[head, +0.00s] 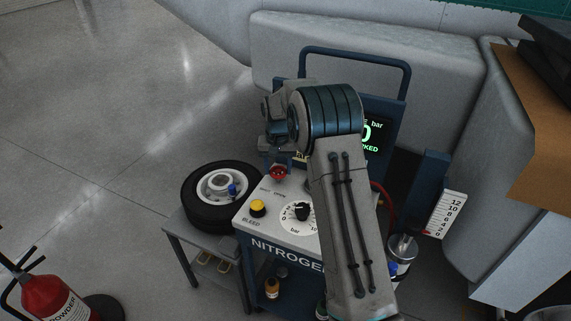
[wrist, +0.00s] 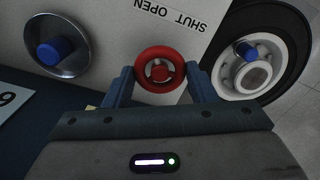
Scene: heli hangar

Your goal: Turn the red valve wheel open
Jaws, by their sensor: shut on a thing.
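The red valve wheel (wrist: 160,71) is a small red ring with a spoked centre, on the pale panel of the nitrogen cart beside the printed words SHUT and OPEN. In the wrist view my gripper (wrist: 161,76) has one finger on each side of the wheel, shut on its rim. In the head view the wheel (head: 278,173) shows just under my gripper (head: 277,160), which is partly hidden by my arm.
A tyre on a white rim (head: 206,205) lies on a small grey table left of the cart. The cart's blue handle frame (head: 355,53) and a lit display (head: 371,135) stand behind. A red fire extinguisher (head: 48,297) is at lower left. Open floor lies at upper left.

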